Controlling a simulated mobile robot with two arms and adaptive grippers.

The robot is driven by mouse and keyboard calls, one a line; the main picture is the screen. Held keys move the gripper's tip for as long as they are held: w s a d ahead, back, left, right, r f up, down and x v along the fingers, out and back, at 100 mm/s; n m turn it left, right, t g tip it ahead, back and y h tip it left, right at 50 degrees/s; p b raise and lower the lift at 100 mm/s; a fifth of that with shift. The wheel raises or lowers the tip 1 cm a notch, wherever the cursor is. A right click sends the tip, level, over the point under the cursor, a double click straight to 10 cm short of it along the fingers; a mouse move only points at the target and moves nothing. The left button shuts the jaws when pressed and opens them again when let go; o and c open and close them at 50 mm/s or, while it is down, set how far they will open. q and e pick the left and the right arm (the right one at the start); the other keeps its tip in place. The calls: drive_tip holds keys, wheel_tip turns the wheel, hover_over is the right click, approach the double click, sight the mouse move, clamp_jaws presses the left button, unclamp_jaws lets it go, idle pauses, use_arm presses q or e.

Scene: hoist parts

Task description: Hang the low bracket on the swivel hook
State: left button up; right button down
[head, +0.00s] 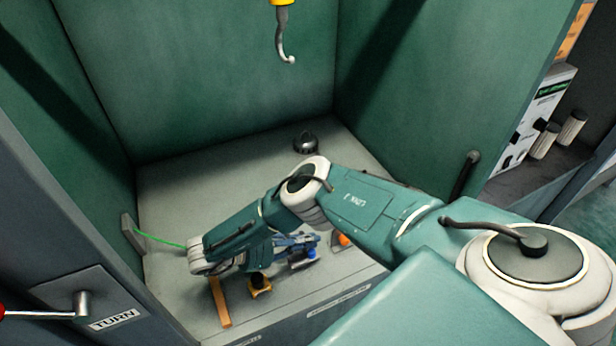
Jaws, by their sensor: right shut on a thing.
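The swivel hook (286,45) hangs from a yellow block at the top middle of the head view, with nothing on it. My right gripper (303,250) is low over the grey floor of the bay, partly hidden by my arm. It is shut on a small blue part (311,253). I cannot tell for sure which part is the low bracket. An orange part (345,240) is just right of the gripper. My left gripper is not in view.
Green walls (210,70) enclose the bay at the back and sides. A dark round fitting (305,142) sits on the floor at the back. A thin green line (158,239) runs from the left wall plate towards my wrist. A lever marked TURN (82,305) is at left front.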

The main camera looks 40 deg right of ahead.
wheel_tip(320, 180, down, 3)
drive_tip(key=shift+s+r+b, duration=0.1)
drive_tip(key=shift+b, duration=0.4)
drive_tip(key=shift+f, duration=0.2)
drive_tip(key=c, duration=2.3)
unclamp_jaws()
drive_tip(key=shift+f, duration=0.1)
drive_tip(key=o, duration=0.5)
drive_tip(key=shift+c, duration=0.2)
